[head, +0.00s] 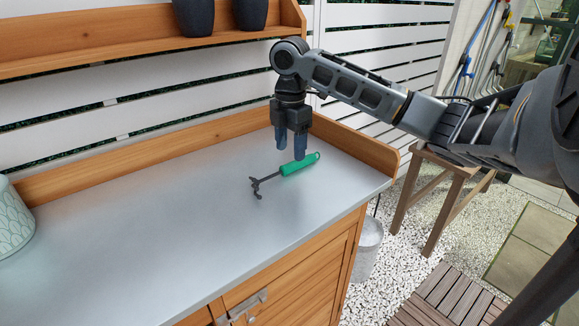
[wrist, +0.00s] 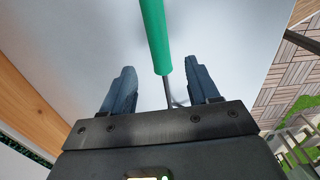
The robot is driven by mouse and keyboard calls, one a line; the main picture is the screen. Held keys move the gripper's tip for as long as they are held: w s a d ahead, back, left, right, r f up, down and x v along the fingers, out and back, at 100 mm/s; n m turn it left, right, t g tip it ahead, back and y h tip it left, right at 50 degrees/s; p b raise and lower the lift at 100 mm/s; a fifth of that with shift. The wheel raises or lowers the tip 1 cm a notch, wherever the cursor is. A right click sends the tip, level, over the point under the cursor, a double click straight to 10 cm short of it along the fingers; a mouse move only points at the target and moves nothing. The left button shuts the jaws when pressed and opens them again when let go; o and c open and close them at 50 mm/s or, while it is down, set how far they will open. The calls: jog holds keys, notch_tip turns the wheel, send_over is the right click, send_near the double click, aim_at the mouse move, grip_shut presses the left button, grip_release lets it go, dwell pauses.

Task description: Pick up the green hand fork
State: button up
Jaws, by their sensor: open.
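The green hand fork (head: 299,165) lies on the grey metal top of the potting bench (head: 150,215). Its green handle points to the upper right and its dark shaft and tines point to the lower left. My gripper (head: 290,158) is open and points down over the handle, seemingly a little above it. In the wrist view, the green handle (wrist: 155,35) and the dark shaft run between the two fingers (wrist: 160,82), apart from both. The tines are mostly hidden behind the gripper body in that view.
A wooden rim (head: 365,148) borders the bench at the back and right. A patterned pale green pot (head: 10,220) stands at the far left. Dark pots (head: 194,16) sit on a shelf above. A wooden stool (head: 440,190) and a bucket (head: 367,248) stand right of the bench. The bench's middle is clear.

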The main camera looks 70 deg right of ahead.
aim_at(291, 163)
notch_tip(291, 163, down, 5)
dwell(0.3)
grip_shut()
dwell(0.5)
